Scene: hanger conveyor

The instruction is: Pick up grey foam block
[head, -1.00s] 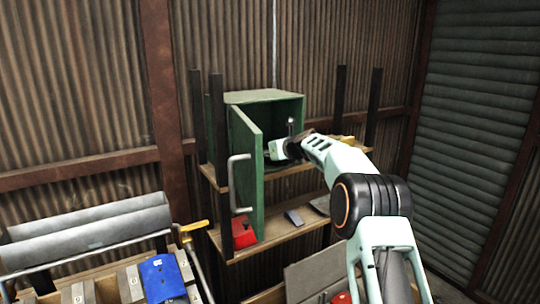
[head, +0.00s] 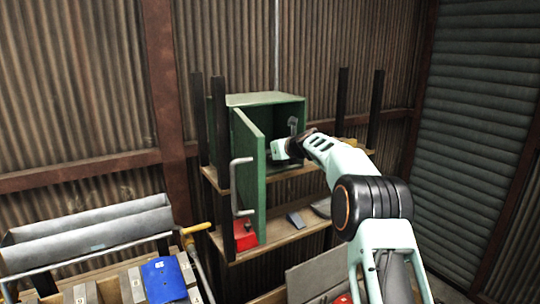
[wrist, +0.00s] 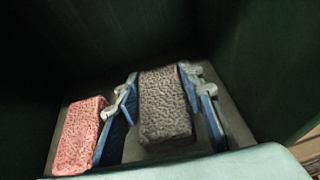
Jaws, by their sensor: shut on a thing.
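The grey foam block (wrist: 165,104) stands between the two blue-padded fingers of my gripper (wrist: 166,108) in the wrist view. The fingers are closed against its two long sides. The block is inside the green cabinet (head: 262,98), whose door (head: 250,175) is swung open. In the head view my gripper (head: 281,149) reaches into the cabinet opening, and the grey block cannot be made out there. Whether the block still touches the cabinet floor is not clear.
A pink-red foam block (wrist: 80,136) sits close beside the left finger. Dark cabinet walls surround the gripper. The shelf below holds a red item (head: 240,238) and a grey item (head: 296,219). A blue item (head: 163,279) lies at lower left.

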